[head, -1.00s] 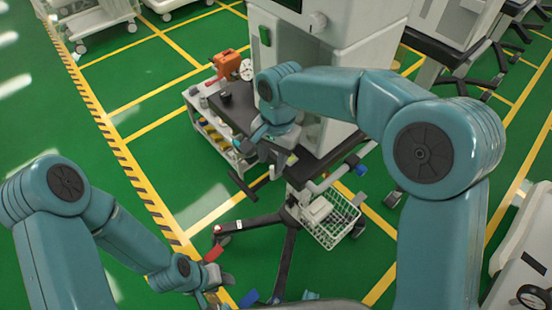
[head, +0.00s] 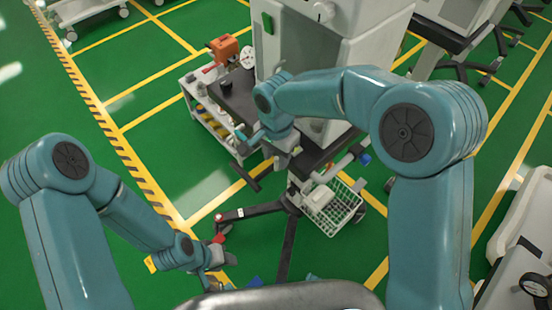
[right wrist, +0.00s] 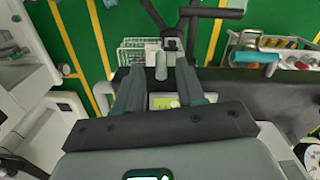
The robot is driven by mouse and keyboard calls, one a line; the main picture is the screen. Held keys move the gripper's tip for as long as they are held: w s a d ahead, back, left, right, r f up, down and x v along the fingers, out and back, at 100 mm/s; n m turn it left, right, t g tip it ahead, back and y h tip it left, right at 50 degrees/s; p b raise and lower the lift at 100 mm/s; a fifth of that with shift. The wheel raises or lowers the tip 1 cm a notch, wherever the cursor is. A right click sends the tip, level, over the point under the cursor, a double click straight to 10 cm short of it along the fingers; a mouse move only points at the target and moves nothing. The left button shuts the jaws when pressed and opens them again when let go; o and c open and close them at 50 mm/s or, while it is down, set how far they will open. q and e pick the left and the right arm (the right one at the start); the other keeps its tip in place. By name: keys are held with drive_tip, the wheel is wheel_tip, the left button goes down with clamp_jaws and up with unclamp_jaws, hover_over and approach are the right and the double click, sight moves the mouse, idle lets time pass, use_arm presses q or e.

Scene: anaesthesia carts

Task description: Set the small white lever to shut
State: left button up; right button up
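My right gripper (head: 290,150) is at the front edge of the cart's dark worktop (head: 240,102) in the head view. In the right wrist view its two dark fingers (right wrist: 162,75) stand apart, so it is open. A short pale rounded piece (right wrist: 160,61) shows between the fingertips, with no clear contact. It may be the small white lever, but I cannot tell for sure, nor how it is set. In the head view my gripper hides this spot. My left gripper (head: 217,257) hangs low at the lower left, away from the cart, and its fingers are too small to read.
A white wire basket (head: 335,208) hangs below the worktop. A teal-handled part (right wrist: 255,57) sits at the worktop edge, close to my right gripper. An orange device (head: 223,48) stands behind. Black cart legs (head: 288,245) spread over green floor, which is open at left.

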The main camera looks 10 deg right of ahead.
sight(278, 169)
wheel_tip(278, 169, down, 2)
drive_tip(key=shift+f, duration=0.5)
clamp_jaws()
drive_tip(key=shift+w+f, duration=0.1)
drive_tip(key=t+y+b, duration=0.1)
drive_tip(key=b, duration=0.5)
drive_tip(key=s+t+y+b, duration=0.1)
drive_tip(key=t+b, duration=0.1)
drive_tip(key=b, duration=0.3)
drive_tip(key=d+f+t+y+b, duration=0.1)
drive_tip(key=t+b, duration=0.1)
drive_tip(key=b, duration=0.4)
drive_tip(key=shift+s+d+y+b, duration=0.1)
drive_tip(key=shift+s+y+b, duration=0.2)
drive_tip(key=shift+s, duration=0.05)
drive_tip(key=shift+s+r+t+y+b, duration=0.1)
drive_tip(key=shift+r+t+y+b, duration=0.15)
drive_tip(key=shift+b, duration=0.6)
drive_tip(key=shift+d, duration=0.1)
